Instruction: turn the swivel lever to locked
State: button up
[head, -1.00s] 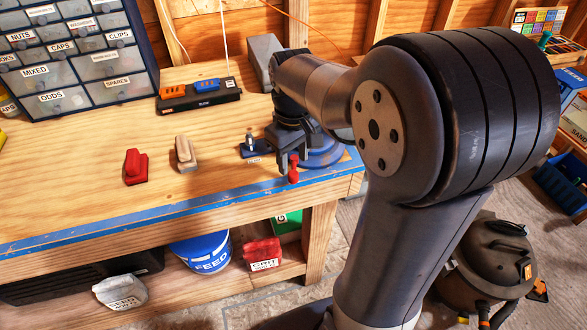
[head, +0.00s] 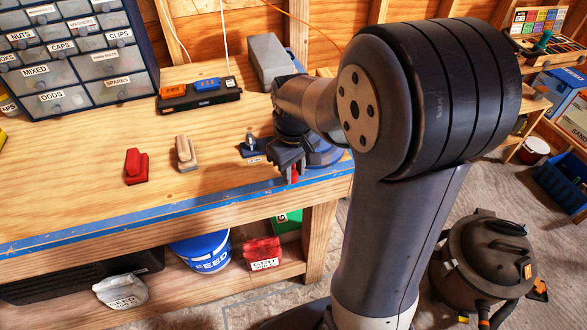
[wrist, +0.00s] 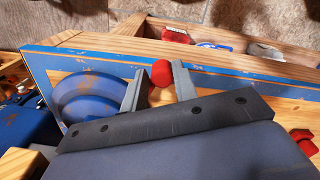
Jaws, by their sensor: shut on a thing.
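The swivel lever shows as a red knob (wrist: 161,73) between my fingertips in the wrist view. In the head view only a bit of its red (head: 294,174) shows behind the fingers. My gripper (head: 286,173) is shut on this knob, near the bench's front edge; it also shows in the wrist view (wrist: 159,80). A round blue base (wrist: 85,101) lies beside the fingers, and part of it shows in the head view (head: 325,152) behind my wrist. The lever's shaft and any lock marking are hidden.
A small blue fixture with an upright bolt (head: 250,146) stands just left of my gripper. A red block (head: 136,166) and a tan block (head: 186,153) lie further left. A grey block (head: 268,60) stands behind. The front left bench top is clear.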

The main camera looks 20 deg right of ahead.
jog(key=shift+s, duration=0.1)
grip_shut()
jog(key=shift+a+f, duration=0.1)
jog(key=shift+f, duration=0.05)
jog(key=a+m, duration=0.1)
jog(key=m, duration=0.1)
jog(key=w+a+m, duration=0.1)
jog(key=m, duration=0.1)
jog(key=w+a+m, duration=0.1)
jog(key=m, duration=0.1)
jog(key=shift+f+m+p, duration=0.1)
jog(key=shift+m+p, duration=0.2)
jog(key=shift+p, duration=0.05)
jog(key=w+m, duration=0.1)
jog(key=m, duration=0.2)
jog(key=shift+w+a+m, duration=0.3)
jog(key=shift+w+a, duration=0.1)
jog(key=shift+w+a+m+p, duration=0.1)
jog(key=shift+w+m+p, duration=0.15)
jog(key=shift+w+m, duration=0.5)
jog(key=shift+w+a+m+p, duration=0.1)
jog(key=shift+w+m+p, duration=0.15)
jog(key=shift+m, duration=0.9)
